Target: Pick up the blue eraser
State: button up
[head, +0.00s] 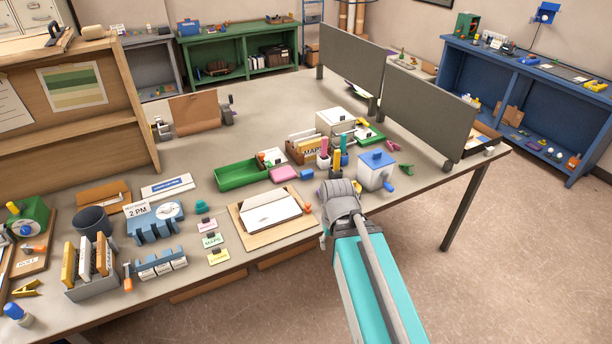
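A small blue block (306,174), which looks like the blue eraser, lies on the table beside a pink block (284,173). It sits just right of the pink block and in front of the card box. The grey end of my arm with my gripper (340,196) is over the front edge of the table, to the right of and nearer than the blue block. My gripper's fingers cannot be made out clearly, so whether they are open or shut does not show. Nothing is seen held.
A green tray (238,184) lies left of the pink block. A clipboard with paper (242,219) lies in front. A white box with a blue lid (376,180) stands right of my gripper. Pen cups and a card box (299,152) stand behind. Grey partitions (425,110) border the right.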

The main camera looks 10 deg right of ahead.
aim_at(306, 175)
jog(key=z, duration=0.05)
jog(key=i, duration=1)
jog(key=u, duration=0.05)
